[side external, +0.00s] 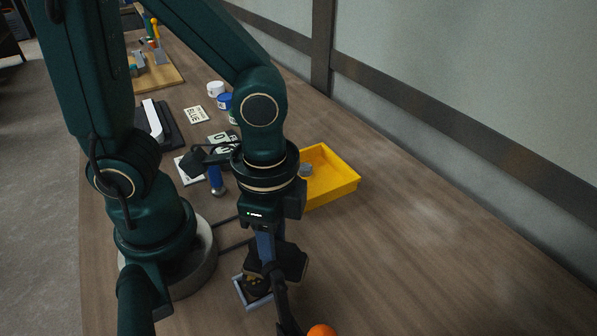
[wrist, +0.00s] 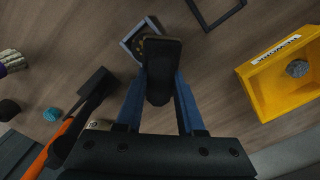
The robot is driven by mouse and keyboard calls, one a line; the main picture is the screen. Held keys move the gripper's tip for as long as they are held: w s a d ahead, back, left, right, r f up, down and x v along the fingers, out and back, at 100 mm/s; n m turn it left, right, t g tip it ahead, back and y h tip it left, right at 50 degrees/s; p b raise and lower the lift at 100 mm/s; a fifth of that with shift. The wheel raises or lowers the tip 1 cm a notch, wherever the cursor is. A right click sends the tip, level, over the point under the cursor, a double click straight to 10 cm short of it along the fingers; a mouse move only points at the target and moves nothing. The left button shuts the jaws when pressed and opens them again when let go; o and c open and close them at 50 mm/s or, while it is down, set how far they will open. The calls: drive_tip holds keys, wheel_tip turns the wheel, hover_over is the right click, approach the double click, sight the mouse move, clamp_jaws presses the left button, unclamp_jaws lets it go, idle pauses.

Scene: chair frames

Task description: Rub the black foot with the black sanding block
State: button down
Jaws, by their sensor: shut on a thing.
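My gripper (wrist: 160,100) has blue fingers and is shut on a black block with a rounded lower part (wrist: 161,62), which I take for the black sanding block. In the side external view my gripper (side external: 265,245) points down over a small grey-blue square frame (side external: 240,292). The frame also shows in the wrist view (wrist: 128,46), partly behind the block. Something dark with brownish spots (wrist: 141,42) lies inside the frame, mostly covered. I cannot tell whether the block touches it. A dark rounded piece (wrist: 8,109) is at the left edge; I cannot tell which is the black foot.
A yellow bin (side external: 345,190) holding a grey round thing (wrist: 297,68) stands to the right. A black square frame (wrist: 236,12) lies beyond. A black and orange tool (wrist: 88,97) and a teal cap (wrist: 52,114) are at left. Cards and jars (side external: 215,89) lie farther back.

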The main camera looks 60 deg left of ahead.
drive_tip(key=shift+w, duration=0.45)
drive_tip(key=shift+r, duration=3)
drive_tip(key=shift+r, duration=0.1)
drive_tip(key=shift+r, duration=1.4)
